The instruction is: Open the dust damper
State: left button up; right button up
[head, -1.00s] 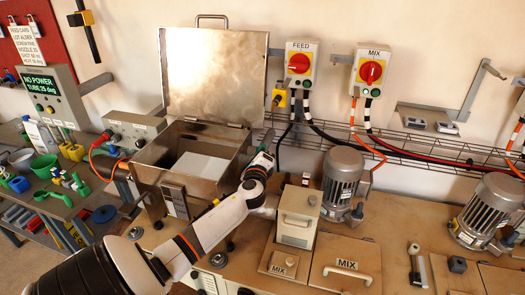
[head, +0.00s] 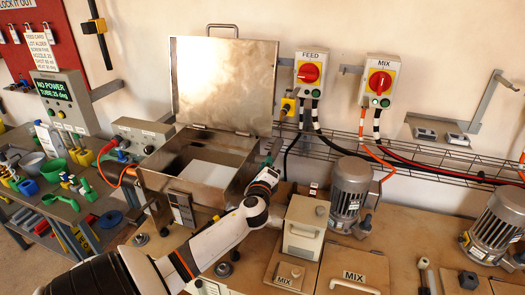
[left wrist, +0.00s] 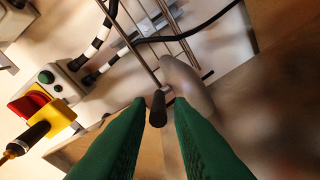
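My left gripper (head: 270,160) is at the right side of the open steel box in the head view; its fingertips are small there. In the left wrist view its two green fingers (left wrist: 157,112) are apart, with a gap between them. A thin metal rod with a dark knob (left wrist: 157,108) shows in that gap, apart from both fingers as far as I can tell. It may be the damper's lever. A grey rounded pipe (left wrist: 188,85) is just behind it. The damper itself is not clearly visible in the head view. My right gripper is not in view.
The steel box (head: 190,190) has its lid (head: 225,85) raised. FEED (head: 310,72) and MIX (head: 379,82) switches are on the wall above a wire tray (head: 430,160). A beige MIX unit (head: 304,228) and a grey motor (head: 349,190) stand close right of my left arm.

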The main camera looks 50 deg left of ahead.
pick_arm(q)
jog(key=b+v, duration=0.1)
jog(key=v, duration=0.8)
jog(key=shift+b, duration=0.4)
